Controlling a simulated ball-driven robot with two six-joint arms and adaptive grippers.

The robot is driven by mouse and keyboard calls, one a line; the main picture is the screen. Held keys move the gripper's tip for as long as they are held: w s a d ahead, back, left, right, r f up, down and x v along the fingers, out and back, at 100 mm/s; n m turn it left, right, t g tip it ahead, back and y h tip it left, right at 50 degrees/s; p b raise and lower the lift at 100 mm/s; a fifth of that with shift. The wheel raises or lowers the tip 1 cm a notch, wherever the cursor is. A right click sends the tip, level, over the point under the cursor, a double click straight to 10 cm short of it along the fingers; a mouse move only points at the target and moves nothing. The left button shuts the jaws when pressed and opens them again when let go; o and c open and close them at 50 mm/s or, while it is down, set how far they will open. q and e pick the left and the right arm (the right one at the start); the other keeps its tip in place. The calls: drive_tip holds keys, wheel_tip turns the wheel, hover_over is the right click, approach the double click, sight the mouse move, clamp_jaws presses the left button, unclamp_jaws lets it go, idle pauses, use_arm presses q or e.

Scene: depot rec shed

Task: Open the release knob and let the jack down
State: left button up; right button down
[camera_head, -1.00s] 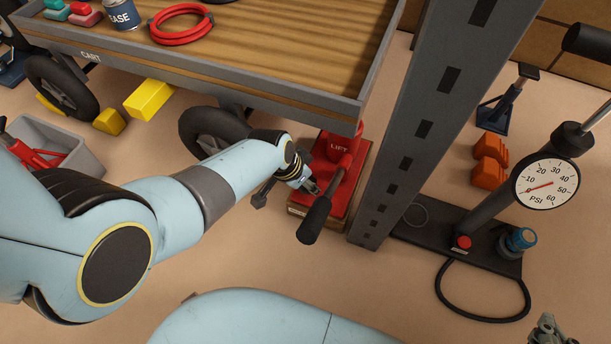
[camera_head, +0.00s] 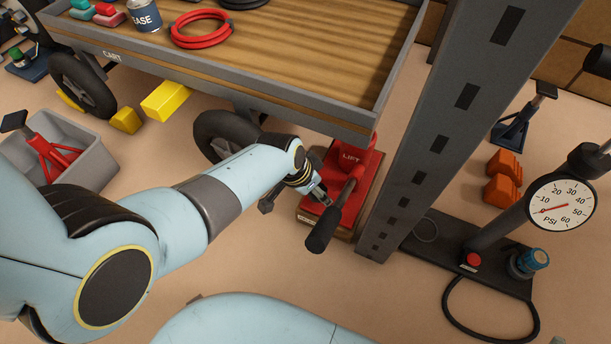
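The red jack (camera_head: 348,168), marked LIFT, stands on a wooden block (camera_head: 310,222) under the near right corner of the cart (camera_head: 250,96). Its handle with a black grip (camera_head: 322,230) points toward me. My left arm reaches in from the left, and my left gripper (camera_head: 322,196) is at the jack's left side, close beside the handle. The fingertips are small and partly hidden, so I cannot tell whether they are open or shut on anything. The release knob cannot be made out. My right gripper is not in view.
A grey post (camera_head: 440,130) stands just right of the jack. Beyond it are a floor pump with a PSI gauge (camera_head: 561,204), orange chocks (camera_head: 503,178) and a blue stand (camera_head: 523,118). A grey bin (camera_head: 92,160) holds a red stand (camera_head: 55,156). Yellow blocks (camera_head: 166,101) lie near the wheels.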

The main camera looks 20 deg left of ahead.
use_arm(q)
drive_tip(key=v, duration=1)
drive_tip(key=shift+s+r, duration=0.2)
drive_tip(key=shift+a, duration=0.15)
